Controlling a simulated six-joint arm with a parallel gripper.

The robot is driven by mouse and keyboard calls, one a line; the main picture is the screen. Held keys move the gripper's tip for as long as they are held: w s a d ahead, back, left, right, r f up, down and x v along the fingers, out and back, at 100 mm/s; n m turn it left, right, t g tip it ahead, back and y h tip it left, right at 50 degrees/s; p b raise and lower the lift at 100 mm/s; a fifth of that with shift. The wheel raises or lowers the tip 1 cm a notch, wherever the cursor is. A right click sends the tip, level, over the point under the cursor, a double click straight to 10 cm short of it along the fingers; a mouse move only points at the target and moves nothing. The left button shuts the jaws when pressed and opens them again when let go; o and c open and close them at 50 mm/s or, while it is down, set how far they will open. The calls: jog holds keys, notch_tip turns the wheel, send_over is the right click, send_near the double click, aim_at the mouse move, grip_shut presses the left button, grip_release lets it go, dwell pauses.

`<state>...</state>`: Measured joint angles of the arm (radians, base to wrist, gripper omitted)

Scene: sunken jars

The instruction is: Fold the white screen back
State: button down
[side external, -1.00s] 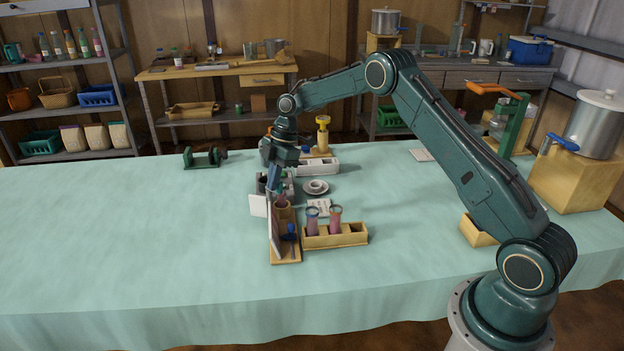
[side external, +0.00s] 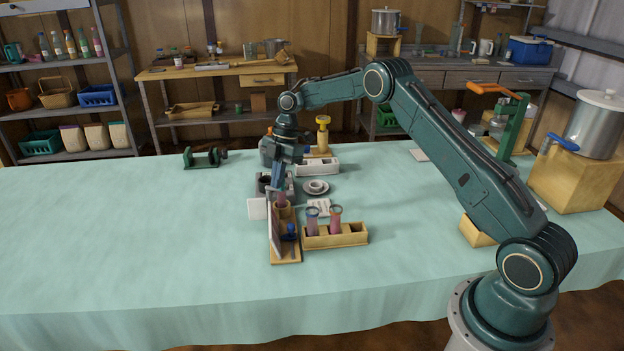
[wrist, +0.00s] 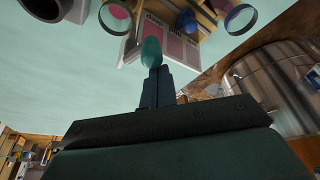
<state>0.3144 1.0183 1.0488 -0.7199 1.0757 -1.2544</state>
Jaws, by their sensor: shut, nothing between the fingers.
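The white screen (side external: 257,209) stands at the left of the small wooden stand, near the middle of the table. It shows as a pale upright panel, with another panel (side external: 273,232) seen nearly edge-on along the stand's left side. My gripper (side external: 277,187) points down just above and to the right of the pale panel, at the far end of the stand. Its fingers also show in the wrist view (wrist: 154,82), closed together with nothing held between them. Whether the fingertips touch the screen cannot be told.
A wooden rack (side external: 350,236) with two pink jars stands right of the screen. A blue-handled item (side external: 290,232) lies on the stand. A saucer with a cup (side external: 316,188) and a white tray (side external: 320,166) are behind.

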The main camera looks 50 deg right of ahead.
jog(key=shift+w, duration=0.2)
jog(key=shift+w, duration=0.55)
jog(key=shift+s, duration=0.3)
